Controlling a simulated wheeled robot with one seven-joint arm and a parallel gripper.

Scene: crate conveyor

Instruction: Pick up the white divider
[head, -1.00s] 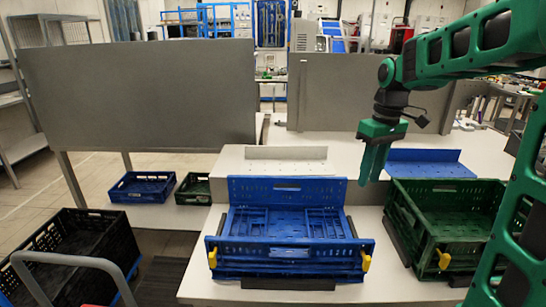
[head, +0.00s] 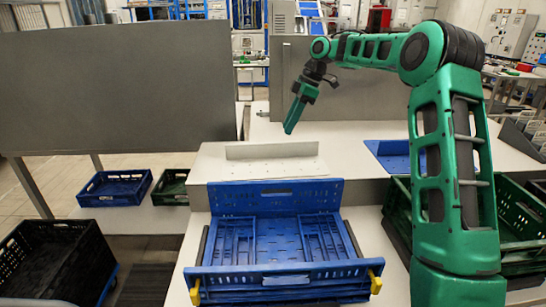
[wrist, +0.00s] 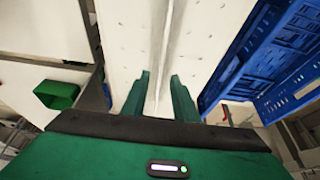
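The white divider (head: 275,168) lies on the ledge behind the blue crate, a perforated flat sheet with an upright flange along its back. My gripper (head: 289,129) points down just above the flange in the head view. In the wrist view the divider (wrist: 122,35) runs up the picture, its thin flange lined up between the two fingers of my gripper (wrist: 162,90). The fingers are apart and hold nothing. The exact height of the fingertips over the flange is hard to tell.
The open blue crate (head: 275,278) stands in front of the divider. A blue divider (head: 390,154) lies to the right, partly behind my arm. A green crate (head: 520,212) is at the right. Grey panels (head: 120,85) stand behind. A black crate (head: 50,262) is at the lower left.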

